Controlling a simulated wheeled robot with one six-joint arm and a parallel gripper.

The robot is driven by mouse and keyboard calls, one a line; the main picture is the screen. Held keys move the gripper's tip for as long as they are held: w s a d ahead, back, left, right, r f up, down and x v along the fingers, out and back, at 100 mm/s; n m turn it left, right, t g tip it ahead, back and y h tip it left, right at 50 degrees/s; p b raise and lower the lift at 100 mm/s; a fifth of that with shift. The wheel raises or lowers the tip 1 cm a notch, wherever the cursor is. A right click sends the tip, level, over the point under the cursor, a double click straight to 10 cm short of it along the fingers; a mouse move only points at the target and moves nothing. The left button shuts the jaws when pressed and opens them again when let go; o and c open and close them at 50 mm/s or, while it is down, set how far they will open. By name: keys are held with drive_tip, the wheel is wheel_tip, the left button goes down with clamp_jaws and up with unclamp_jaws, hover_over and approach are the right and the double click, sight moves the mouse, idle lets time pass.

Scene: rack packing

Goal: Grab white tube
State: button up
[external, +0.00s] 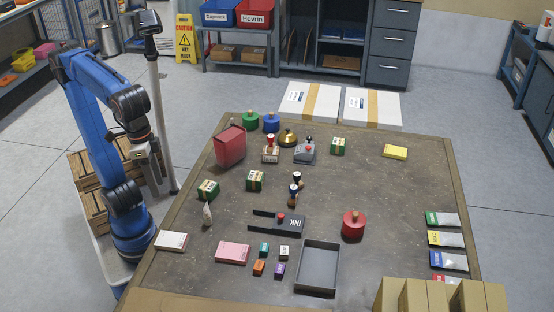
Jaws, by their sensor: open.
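A small white tube (207,214), wide at the bottom and narrow at the top, stands at the left side of the table, below a green box and above a white card pack. My gripper (155,180) is open and empty. It points down just left of the table's left edge, above and to the left of the tube and well apart from it. The fingertips are small and hard to make out.
Wooden crates (92,212) stand behind my arm.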

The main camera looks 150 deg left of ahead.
sight(206, 205)
drive_tip(key=w+a+r+n+g, duration=0.2)
drive_tip(key=w+a+r+n, duration=0.4)
drive_tip(key=w+a+n, duration=0.4)
drive_tip(key=shift+m, duration=0.5)
drive_tip(key=f, duration=1.2)
drive_tip(key=shift+w+a, duration=0.25)
drive_tip(key=shift+a, duration=0.15)
drive_tip(key=shift+s+f, duration=0.15)
drive_tip(key=shift+f, duration=2.55)
drive_tip(key=shift+c, duration=0.2)
clamp_jaws()
